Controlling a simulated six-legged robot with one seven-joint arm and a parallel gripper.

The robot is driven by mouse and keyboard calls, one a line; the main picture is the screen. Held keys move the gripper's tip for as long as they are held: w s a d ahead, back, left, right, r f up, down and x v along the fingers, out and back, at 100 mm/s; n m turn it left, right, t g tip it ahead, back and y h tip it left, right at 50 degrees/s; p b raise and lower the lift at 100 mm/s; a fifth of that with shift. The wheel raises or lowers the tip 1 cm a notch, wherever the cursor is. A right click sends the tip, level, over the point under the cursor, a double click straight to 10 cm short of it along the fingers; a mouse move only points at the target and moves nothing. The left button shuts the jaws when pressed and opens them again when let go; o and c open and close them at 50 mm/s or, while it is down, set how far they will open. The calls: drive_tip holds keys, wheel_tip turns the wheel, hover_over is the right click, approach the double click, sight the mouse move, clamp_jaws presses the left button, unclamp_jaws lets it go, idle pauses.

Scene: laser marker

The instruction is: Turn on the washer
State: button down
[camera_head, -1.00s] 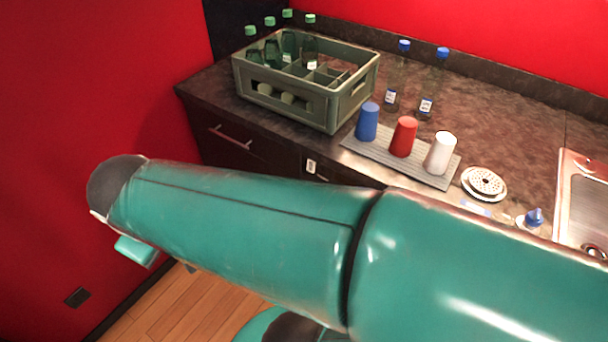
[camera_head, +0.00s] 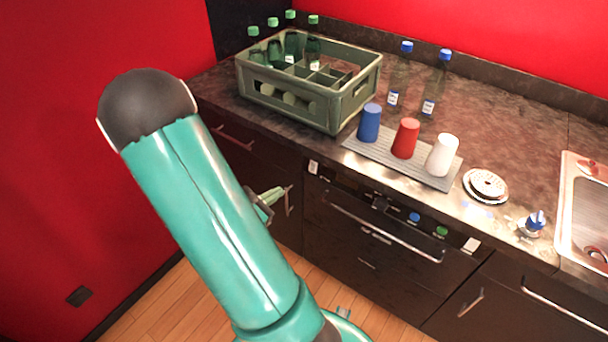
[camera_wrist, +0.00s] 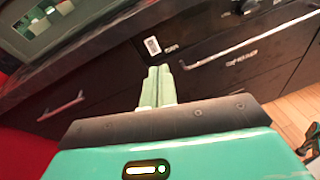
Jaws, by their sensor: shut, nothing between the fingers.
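The washer (camera_head: 350,235) is a dark built-in front under the counter. Its upper strip has a black knob (camera_head: 380,204), a blue button (camera_head: 414,217), a green button (camera_head: 441,231) and white labels at both ends. A long metal handle (camera_head: 385,231) runs below the strip. My gripper (camera_head: 279,192) is left of the washer, partly hidden behind my arm. In the wrist view its pale green fingers (camera_wrist: 158,72) are together and empty, pointing toward the white left label (camera_wrist: 152,45). The knob (camera_wrist: 244,7) is at the top edge there, and the buttons are out of view.
On the counter stand a bottle crate (camera_head: 300,101), blue, red and white cups (camera_head: 405,139) on a grey mat (camera_head: 362,148), two clear bottles, stacked plates (camera_head: 486,185) and a sink (camera_head: 588,210). A cabinet with a handle (camera_head: 232,138) is at left. Wooden floor lies below.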

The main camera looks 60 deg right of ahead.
sight(312, 171)
drive_tip(key=f+n, duration=0.1)
drive_tip(key=d+f+n+t, duration=0.1)
drive_tip(key=f+n+h, duration=0.1)
drive_tip(key=f, duration=0.1)
drive_tip(key=shift+d+f+t, duration=0.1)
drive_tip(key=shift+d+t, duration=0.2)
drive_tip(key=shift+d, duration=0.1)
drive_tip(key=shift+d, duration=0.1)
drive_tip(key=x, duration=1.3)
drive_tip(key=shift+d+f, duration=0.1)
drive_tip(key=shift+d, duration=0.3)
drive_tip(key=shift+d+f+h, duration=0.1)
drive_tip(key=shift+d+h, duration=0.1)
drive_tip(key=shift+h, duration=0.1)
